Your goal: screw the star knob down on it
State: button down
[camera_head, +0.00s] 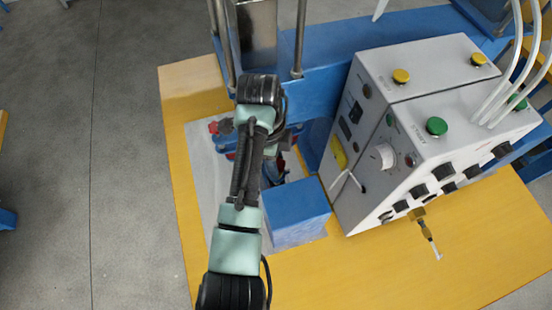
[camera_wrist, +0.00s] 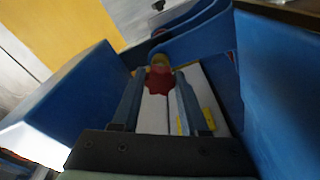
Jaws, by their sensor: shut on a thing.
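The red star knob (camera_wrist: 159,82) shows in the wrist view between the tips of my two fingers. My gripper (camera_wrist: 160,90) is shut on it. A brassy, olive-coloured round part (camera_wrist: 159,60) shows just beyond the knob, in line with it. I cannot tell whether the knob touches that part or how far it is turned. In the head view my arm covers most of the work spot, and the held knob cannot be made out clearly.
A blue block (camera_head: 295,212) stands close beside my gripper. Blue walls rise on both sides in the wrist view, leaving little room. The grey control box (camera_head: 395,150) stands to the right on the yellow table (camera_head: 390,275). A small red part (camera_head: 213,127) shows left of my arm.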

jog(key=shift+f, duration=0.4)
dwell(0.5)
